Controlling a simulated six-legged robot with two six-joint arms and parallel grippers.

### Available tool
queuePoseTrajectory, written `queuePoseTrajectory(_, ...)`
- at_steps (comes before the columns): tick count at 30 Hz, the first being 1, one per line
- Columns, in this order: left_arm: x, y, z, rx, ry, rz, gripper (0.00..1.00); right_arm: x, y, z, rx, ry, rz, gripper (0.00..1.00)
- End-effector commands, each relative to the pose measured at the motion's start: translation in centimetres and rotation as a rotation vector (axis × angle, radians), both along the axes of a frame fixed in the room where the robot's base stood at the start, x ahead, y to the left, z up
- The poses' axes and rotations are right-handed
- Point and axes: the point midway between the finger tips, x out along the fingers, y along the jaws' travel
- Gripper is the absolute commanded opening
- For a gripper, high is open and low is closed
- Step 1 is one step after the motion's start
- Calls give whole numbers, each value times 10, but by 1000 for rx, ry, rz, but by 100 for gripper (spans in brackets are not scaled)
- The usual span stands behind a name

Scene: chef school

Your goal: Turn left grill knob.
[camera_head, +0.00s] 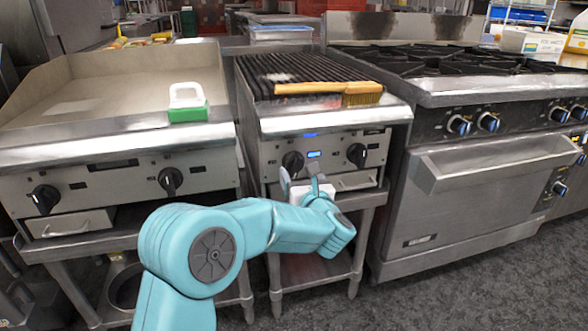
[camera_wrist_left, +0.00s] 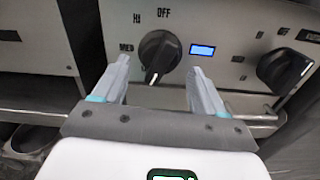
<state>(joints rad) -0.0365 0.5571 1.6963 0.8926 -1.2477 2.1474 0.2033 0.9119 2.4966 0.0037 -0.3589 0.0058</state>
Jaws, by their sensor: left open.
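The grill (camera_head: 322,78) stands in the middle of the head view, with two black knobs on its front panel. Its left knob (camera_head: 292,161) is just above my left gripper (camera_head: 308,184). In the left wrist view the left knob (camera_wrist_left: 159,54) shows between and beyond the open fingertips of my left gripper (camera_wrist_left: 160,72). Its white pointer line aims downward, away from the OFF and HI marks. No finger visibly touches it. The grill's right knob (camera_head: 357,154) also shows in the wrist view (camera_wrist_left: 284,68). My right gripper is out of view.
A wooden brush (camera_head: 330,88) lies on the grill. A flat griddle (camera_head: 120,80) with a green-based scrubber (camera_head: 188,104) is on the left. A range (camera_head: 470,150) stands on the right. A lit blue display (camera_wrist_left: 203,50) sits between the grill knobs.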

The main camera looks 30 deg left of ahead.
Motion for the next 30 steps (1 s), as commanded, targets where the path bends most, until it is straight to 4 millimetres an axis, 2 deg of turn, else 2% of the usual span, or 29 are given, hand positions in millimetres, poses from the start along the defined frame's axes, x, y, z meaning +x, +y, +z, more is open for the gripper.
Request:
queuePoseTrajectory(3,15,20,-1,2,0,2,72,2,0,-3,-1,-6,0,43)
queuePoseTrajectory(9,29,37,-1,1,2,0,72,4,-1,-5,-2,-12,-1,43)
queuePoseTrajectory(19,32,40,0,1,2,-2,72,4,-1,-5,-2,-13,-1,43)
queuePoseTrajectory(21,32,40,0,1,2,-2,49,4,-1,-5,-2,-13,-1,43)
queuePoseTrajectory(23,32,40,0,1,2,-2,31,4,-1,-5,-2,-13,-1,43)
queuePoseTrajectory(30,31,39,-1,8,9,-2,31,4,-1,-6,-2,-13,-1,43)
